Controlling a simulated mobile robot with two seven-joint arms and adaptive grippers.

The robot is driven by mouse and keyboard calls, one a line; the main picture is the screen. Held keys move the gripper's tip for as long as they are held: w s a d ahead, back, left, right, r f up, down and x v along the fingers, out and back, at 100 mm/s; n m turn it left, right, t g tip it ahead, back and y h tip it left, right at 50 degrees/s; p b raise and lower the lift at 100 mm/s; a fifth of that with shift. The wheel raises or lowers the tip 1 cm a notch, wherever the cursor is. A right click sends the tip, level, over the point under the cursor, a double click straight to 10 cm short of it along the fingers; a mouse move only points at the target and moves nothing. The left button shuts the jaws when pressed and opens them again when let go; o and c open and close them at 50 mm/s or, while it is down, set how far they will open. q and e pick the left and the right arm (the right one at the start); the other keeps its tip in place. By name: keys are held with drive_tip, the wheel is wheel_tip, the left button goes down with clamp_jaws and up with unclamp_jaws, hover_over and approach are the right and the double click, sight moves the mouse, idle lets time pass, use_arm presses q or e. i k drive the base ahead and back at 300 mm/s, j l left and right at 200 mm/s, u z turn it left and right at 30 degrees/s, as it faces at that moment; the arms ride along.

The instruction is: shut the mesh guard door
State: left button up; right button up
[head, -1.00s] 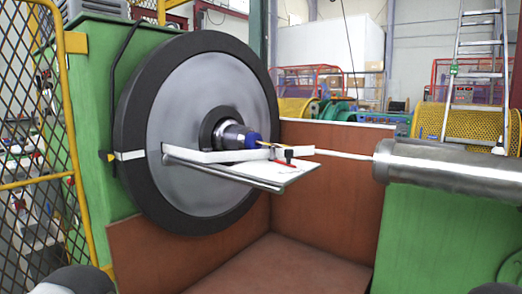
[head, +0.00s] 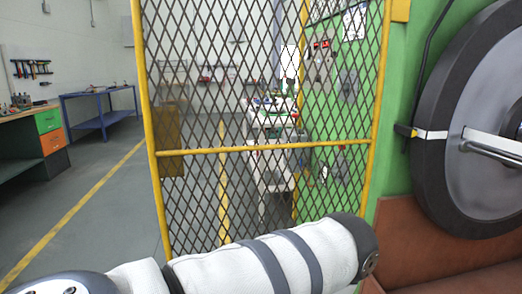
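The mesh guard door (head: 265,147) fills the middle of the head view. It has a yellow tube frame, a yellow crossbar and dark diamond mesh. Its right post stands beside the green machine housing (head: 405,85), and its left post stands out over the floor, away from the large dark-rimmed disc (head: 435,150). The door appears to be swung open. One of my white arms crosses low in front of the door's lower part and hides its bottom edge. I cannot tell whether the arm touches the door. Neither gripper shows.
A workbench with green and orange drawers (head: 50,132) stands at the far left, with a blue table (head: 98,120) behind it. The grey floor left of the door is clear, with a yellow line on it. A brown panel (head: 440,245) lies below the disc.

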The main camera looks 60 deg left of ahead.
sight(165, 153)
drive_tip(key=k+j+z, duration=0.15)
drive_tip(key=j, duration=0.4)
drive_tip(key=k+j+z, duration=0.15)
drive_tip(key=k+j, duration=0.15)
drive_tip(key=j, duration=0.25)
drive_tip(key=k+j+z, duration=0.1)
drive_tip(key=k+j, duration=0.15)
drive_tip(key=j, duration=0.25)
drive_tip(key=k+j+z, duration=0.15)
drive_tip(key=k+j, duration=0.15)
drive_tip(key=j, duration=0.2)
drive_tip(key=k+j+z, duration=0.15)
drive_tip(key=k+j, duration=0.15)
drive_tip(key=j, duration=0.15)
drive_tip(key=j+z, duration=0.35)
drive_tip(key=j, duration=1.05)
drive_tip(key=j+z, duration=0.3)
drive_tip(key=j, duration=0.85)
